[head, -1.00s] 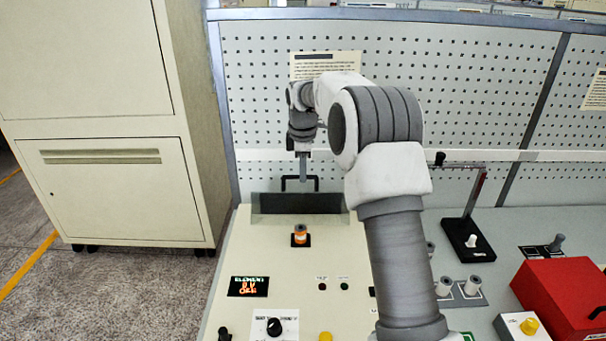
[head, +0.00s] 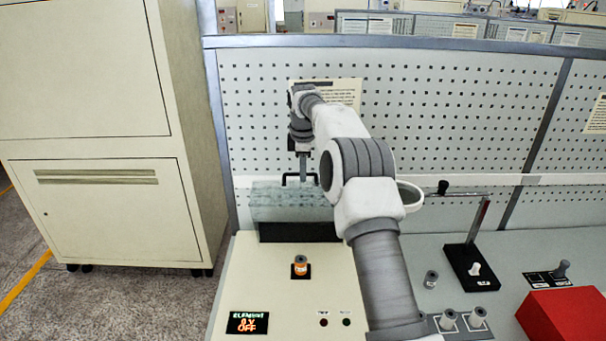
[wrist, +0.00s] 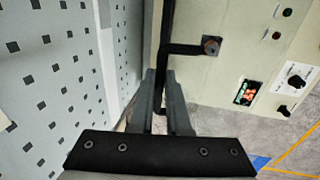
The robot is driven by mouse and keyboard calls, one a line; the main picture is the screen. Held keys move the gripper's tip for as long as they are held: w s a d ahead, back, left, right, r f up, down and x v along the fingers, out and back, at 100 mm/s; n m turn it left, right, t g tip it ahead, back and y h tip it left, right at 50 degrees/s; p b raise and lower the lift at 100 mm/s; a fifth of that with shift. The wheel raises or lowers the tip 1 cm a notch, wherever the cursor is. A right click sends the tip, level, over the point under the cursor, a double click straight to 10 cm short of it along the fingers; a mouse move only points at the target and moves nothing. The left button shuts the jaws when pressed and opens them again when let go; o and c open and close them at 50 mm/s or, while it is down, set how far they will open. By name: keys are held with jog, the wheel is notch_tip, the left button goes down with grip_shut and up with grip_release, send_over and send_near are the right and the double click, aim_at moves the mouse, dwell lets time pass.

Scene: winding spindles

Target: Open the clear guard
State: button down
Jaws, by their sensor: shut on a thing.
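The clear guard (head: 290,203) is a see-through panel at the back of the cream console (head: 285,290), in front of the pegboard. It stands raised above a dark strip (head: 299,232). A black handle (head: 287,180) is at its top edge. My gripper (head: 302,176) points down and is shut on this handle. In the wrist view, my gripper (wrist: 160,82) has its two grey fingers close on either side of a black bar (wrist: 167,30) of the handle. The clear panel itself is hard to make out in that view.
An orange and grey spool (head: 300,267) stands on the console in front of the guard. The pegboard (head: 255,110) is close behind my gripper, and a tall cabinet (head: 105,210) stands at the left. A black-based stand (head: 470,267) is at the right.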

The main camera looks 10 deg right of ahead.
jog(key=shift+w+d+f, duration=0.1)
jog(key=shift+w+f, duration=0.05)
jog(key=shift+w, duration=0.2)
dwell(0.3)
jog(key=c, duration=0.9)
grip_release()
jog(key=shift+w, duration=0.15)
jog(key=shift+s+a+r, duration=0.1)
jog(key=shift+s+r, duration=0.3)
jog(key=shift+r, duration=1.6)
jog(key=shift+s+a+r, duration=0.1)
jog(key=shift+s+r, duration=0.3)
jog(key=shift+r, duration=1.55)
jog(key=shift+s+r, duration=0.4)
jog(key=shift+r, duration=1.6)
